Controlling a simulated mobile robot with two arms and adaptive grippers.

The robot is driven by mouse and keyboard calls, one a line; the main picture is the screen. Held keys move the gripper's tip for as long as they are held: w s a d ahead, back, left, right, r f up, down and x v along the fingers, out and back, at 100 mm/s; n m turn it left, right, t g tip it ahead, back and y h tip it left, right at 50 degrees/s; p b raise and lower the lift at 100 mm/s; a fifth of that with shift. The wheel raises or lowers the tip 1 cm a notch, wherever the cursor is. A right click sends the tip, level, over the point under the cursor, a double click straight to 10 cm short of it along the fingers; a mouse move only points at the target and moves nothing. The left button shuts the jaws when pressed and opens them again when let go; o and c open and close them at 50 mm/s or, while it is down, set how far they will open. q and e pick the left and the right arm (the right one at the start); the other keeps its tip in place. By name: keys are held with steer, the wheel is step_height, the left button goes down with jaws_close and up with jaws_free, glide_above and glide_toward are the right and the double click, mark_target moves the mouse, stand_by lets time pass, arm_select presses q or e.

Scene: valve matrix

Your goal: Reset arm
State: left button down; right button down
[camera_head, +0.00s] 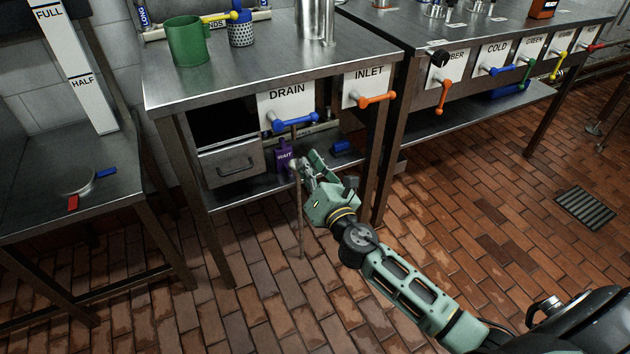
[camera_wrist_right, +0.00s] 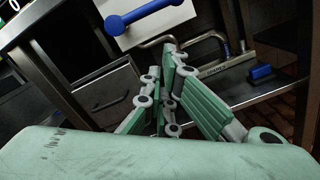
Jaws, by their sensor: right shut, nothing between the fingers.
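My right arm reaches in from the lower right in the head view. Its green right gripper (camera_head: 308,166) is shut and empty, beside the lower shelf of the middle table and below the DRAIN panel. In the right wrist view, the gripper's fingers (camera_wrist_right: 168,72) are closed together, with the blue drain handle (camera_wrist_right: 140,14) beyond and above them. The drain handle (camera_head: 295,122) stands apart from the gripper. A purple tag (camera_head: 284,157) shows just left of the fingertips; I cannot tell whether they touch. My left gripper is out of view.
The middle table (camera_head: 240,80) holds a green mug (camera_head: 187,42). An orange inlet handle (camera_head: 377,99) juts from its front. A drawer (camera_head: 230,163) and blue block (camera_head: 341,146) are underneath. A side table (camera_head: 35,185) stands left. Open brick floor (camera_head: 480,200) lies right.

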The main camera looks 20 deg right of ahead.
steer(key=shift+s+f, duration=0.1)
steer(key=shift+s, duration=2.3)
